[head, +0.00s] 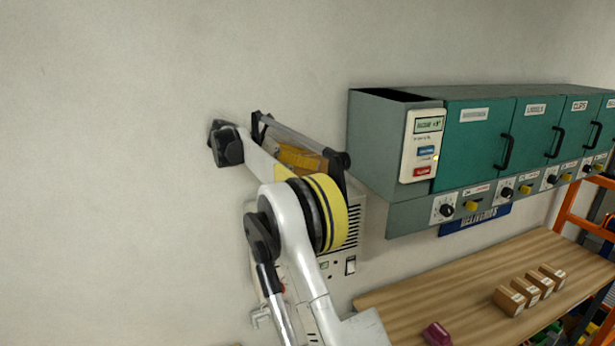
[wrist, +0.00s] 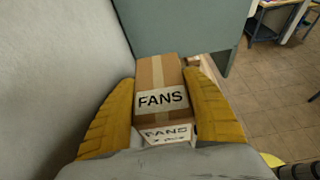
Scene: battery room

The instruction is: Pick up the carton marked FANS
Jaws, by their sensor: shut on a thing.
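The carton marked FANS (wrist: 160,72) is a brown cardboard box with pale tape and a white label reading FANS on its upper face. A second FANS label shows on its near face. My gripper (wrist: 162,84) is shut on it, with one yellow finger along each side. In the head view my gripper (head: 294,155) is by the wall, left of the green cabinets, and is partly hidden by my arm. I cannot tell whether the carton touches anything beneath it.
Green wall cabinets (head: 480,141) with labelled doors and knobs stand close on the right. A pale vented unit (head: 352,222) is on the wall behind my arm. A wooden bench (head: 440,290) below holds several small cartons (head: 532,287) and a dark red item (head: 437,333).

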